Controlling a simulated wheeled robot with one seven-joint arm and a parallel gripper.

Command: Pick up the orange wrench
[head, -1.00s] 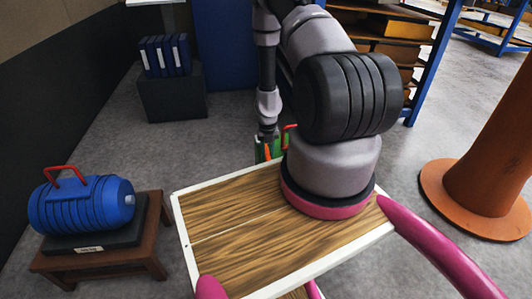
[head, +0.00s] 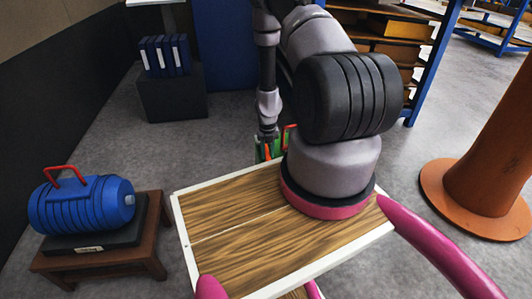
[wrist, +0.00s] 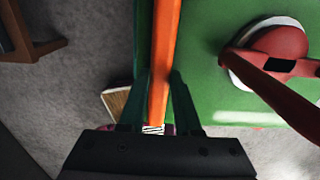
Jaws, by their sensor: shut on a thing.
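The orange wrench (wrist: 163,60) runs lengthwise up the middle of the wrist view, above a green surface (wrist: 210,65). My gripper (wrist: 158,85) is shut on the wrench, with one dark finger on each side of its shaft. The wrench's far end is cut off by the top of that view. In the head view my gripper (head: 267,150) is low behind the wooden board, and only a bit of orange and green shows there. I cannot tell whether the wrench touches the green surface.
A red handle and round red part (wrist: 275,55) stand on the green surface, close right of the wrench. In the head view, a blue ribbed casting (head: 82,205) sits on a brown table (head: 105,262) at left. An orange column (head: 490,160) stands at right.

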